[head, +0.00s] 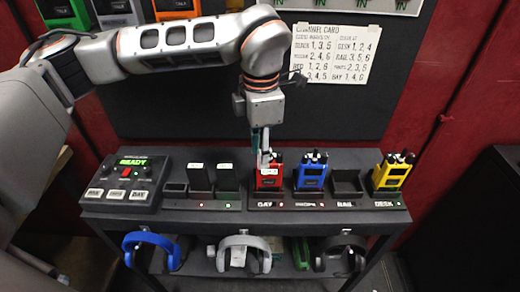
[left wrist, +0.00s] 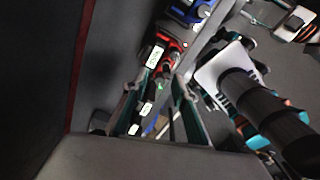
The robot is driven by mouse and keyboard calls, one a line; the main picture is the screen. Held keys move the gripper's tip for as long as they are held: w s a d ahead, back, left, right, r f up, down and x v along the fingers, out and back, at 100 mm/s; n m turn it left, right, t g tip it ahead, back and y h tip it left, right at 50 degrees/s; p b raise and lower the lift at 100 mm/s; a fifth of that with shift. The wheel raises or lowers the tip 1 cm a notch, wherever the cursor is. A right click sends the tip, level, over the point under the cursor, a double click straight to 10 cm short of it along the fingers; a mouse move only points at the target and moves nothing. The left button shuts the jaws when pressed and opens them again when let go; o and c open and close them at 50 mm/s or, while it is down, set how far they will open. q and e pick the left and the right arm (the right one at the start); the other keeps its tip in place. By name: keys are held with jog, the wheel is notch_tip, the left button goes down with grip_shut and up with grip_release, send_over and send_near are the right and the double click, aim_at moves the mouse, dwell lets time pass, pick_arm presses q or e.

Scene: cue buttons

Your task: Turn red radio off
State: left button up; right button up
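The red radio (head: 270,181) stands upright in a dock on the black shelf, above a label that seems to read BAY. It also shows in the left wrist view (left wrist: 174,46), beyond the fingertips. My left gripper (head: 261,157) points down at the top of the red radio, in front of part of it. In the left wrist view my left gripper (left wrist: 157,84) has its teal-lined fingers apart with nothing clearly held between them. I cannot tell whether a finger touches the radio. The knob on top of the radio is hidden or too small to make out.
A blue radio (head: 311,172) is docked close to the right, then an empty dock (head: 346,183) and a yellow radio (head: 393,172). Dark docked units (head: 200,178) stand left, beside a button console (head: 125,183) reading READY. Headsets (head: 244,253) hang below. A channel card (head: 331,52) is behind.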

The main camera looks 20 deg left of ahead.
pick_arm(q)
notch_tip(320, 180, up, 12)
jog(key=shift+s, duration=0.15)
dwell(0.4)
jog(key=shift+d, duration=0.1)
notch_tip(320, 180, down, 4)
jog(key=m, duration=0.6)
jog(key=shift+f+m, duration=0.4)
notch_tip(320, 180, down, 7)
jog(key=shift+f, duration=0.2)
grip_shut()
